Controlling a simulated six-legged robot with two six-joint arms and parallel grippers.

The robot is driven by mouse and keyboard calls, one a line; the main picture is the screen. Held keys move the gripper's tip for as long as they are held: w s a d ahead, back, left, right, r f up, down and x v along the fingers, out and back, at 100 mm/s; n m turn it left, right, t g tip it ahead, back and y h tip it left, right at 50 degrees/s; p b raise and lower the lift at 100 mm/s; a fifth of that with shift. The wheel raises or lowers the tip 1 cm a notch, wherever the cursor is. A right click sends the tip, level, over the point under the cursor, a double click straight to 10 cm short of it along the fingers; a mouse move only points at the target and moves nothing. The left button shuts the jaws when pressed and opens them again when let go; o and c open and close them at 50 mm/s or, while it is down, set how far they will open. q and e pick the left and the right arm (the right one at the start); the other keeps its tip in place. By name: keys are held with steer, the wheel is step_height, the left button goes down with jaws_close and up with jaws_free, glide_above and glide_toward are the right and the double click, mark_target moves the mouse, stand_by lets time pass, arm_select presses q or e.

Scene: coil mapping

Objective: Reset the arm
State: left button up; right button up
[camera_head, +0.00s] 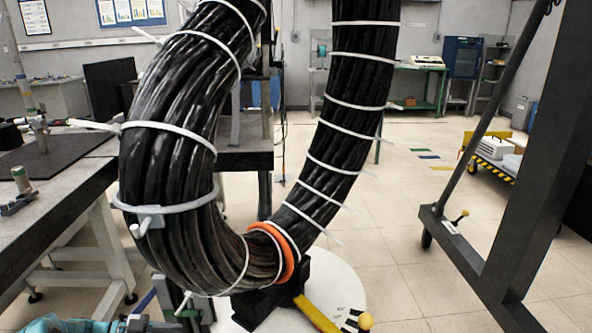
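A thick bundle of black cables, the coil (172,140), hangs in a large U-shaped bend in the middle of the head view. White ties (345,107) go around it at intervals. A thicker pale ring (165,207) with a small block circles its left side, and an orange ring (285,250) circles the bottom right of the bend. Neither of my arms can be made out for sure, and no gripper fingers show.
A dark-topped workbench (50,205) with metal fittings stands at the left. A black block (262,303) and a yellow bar (315,314) sit below the coil on a round white base (335,283). A dark metal frame (540,150) rises at the right. Tiled floor is open between.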

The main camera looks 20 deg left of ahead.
arm_select(q)
steer(key=w+d+n+t, duration=0.15)
steer(key=w+d, duration=0.35)
steer(key=d, duration=0.7)
steer(key=w+d+n, duration=0.3)
steer(key=w+d, duration=0.2)
steer(key=d, duration=0.6)
steer(key=w+d+n+t, duration=0.15)
steer(key=w+d, duration=0.35)
steer(key=d, duration=0.7)
steer(key=s+d+f+n+g+y, duration=0.3)
steer(key=s+d+f+n, duration=0.15)
steer(key=s+f, duration=0.2)
steer(key=s+a+f+n+g+y, duration=0.15)
steer(key=s+f+g, duration=0.25)
steer(key=s, duration=0.6)
steer(key=s+f+n+g+y, duration=0.1)
steer(key=s+f+g+y, duration=0.3)
steer(key=s, duration=0.6)
step_height(320, 180, up, 15)
steer(key=s+g+p, duration=0.1)
steer(key=p, duration=1.4)
steer(key=shift+h+p, duration=0.4)
steer(key=shift+h, duration=0.05)
